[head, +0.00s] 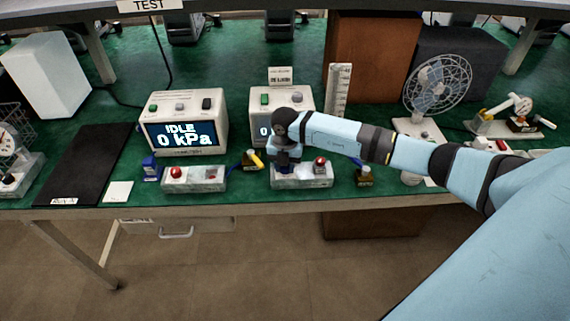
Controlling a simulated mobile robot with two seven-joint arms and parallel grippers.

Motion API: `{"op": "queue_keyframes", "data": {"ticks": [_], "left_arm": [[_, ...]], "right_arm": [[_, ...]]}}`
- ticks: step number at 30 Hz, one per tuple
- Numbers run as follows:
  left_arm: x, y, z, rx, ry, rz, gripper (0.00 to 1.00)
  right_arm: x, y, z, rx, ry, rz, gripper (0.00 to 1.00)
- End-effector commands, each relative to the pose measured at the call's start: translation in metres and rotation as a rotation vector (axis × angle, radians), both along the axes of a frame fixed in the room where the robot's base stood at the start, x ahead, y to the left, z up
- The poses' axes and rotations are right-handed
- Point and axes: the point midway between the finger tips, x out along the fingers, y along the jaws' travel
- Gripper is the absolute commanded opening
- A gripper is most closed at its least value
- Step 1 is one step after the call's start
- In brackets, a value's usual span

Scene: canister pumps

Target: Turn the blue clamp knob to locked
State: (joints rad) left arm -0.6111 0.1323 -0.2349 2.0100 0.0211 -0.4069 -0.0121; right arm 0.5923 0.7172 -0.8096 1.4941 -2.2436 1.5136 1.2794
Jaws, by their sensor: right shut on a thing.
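My right gripper (285,168) points down at the left end of the right-hand fixture (302,183), with my arm coming in from the right. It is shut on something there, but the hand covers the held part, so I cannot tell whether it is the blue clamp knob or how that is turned. A red button (320,162) shows on this fixture. A blue knob (151,168) stands at the left end of the left-hand fixture (200,180). Another small blue part (364,172) sits on a brass-coloured base right of the right-hand fixture. My left gripper is not in view.
A display box (187,120) reading "IDLE 0 kPa" stands behind the left fixture. A second box (264,103) is partly covered by my arm. A yellow-handled part (252,159) sits between the fixtures. A fan (438,84) stands at right. A black mat (90,160) lies at left.

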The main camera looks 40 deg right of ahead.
Motion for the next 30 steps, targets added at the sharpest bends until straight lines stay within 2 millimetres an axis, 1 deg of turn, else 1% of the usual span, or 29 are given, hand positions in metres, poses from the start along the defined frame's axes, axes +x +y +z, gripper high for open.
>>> {"op": "queue_keyframes", "data": {"ticks": [5, 6, 8, 9, 17, 20, 23, 26, 30], "left_arm": [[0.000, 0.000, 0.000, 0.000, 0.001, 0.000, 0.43], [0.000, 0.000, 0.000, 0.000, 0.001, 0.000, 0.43], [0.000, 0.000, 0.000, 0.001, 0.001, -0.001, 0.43], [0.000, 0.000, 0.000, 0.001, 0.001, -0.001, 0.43], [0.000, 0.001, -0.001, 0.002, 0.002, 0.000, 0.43], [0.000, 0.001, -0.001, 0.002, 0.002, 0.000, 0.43], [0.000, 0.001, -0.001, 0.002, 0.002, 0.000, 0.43], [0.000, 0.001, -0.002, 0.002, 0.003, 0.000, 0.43], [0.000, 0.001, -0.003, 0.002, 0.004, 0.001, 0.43]], "right_arm": [[0.002, -0.001, 0.002, -0.001, -0.005, -0.003, 0.10], [0.002, -0.001, 0.002, -0.001, -0.005, -0.003, 0.36], [0.002, -0.001, 0.002, -0.001, -0.005, -0.002, 0.49], [0.002, -0.001, 0.002, -0.001, -0.004, -0.002, 0.59], [0.001, -0.001, 0.001, -0.001, -0.002, 0.000, 0.59], [0.001, -0.001, 0.006, -0.001, -0.003, 0.000, 0.59], [0.002, -0.001, 0.018, -0.001, -0.006, -0.001, 0.59], [0.002, -0.001, 0.038, 0.000, -0.006, 0.000, 0.59], [0.002, -0.001, 0.071, -0.001, -0.006, 0.000, 0.59]]}}
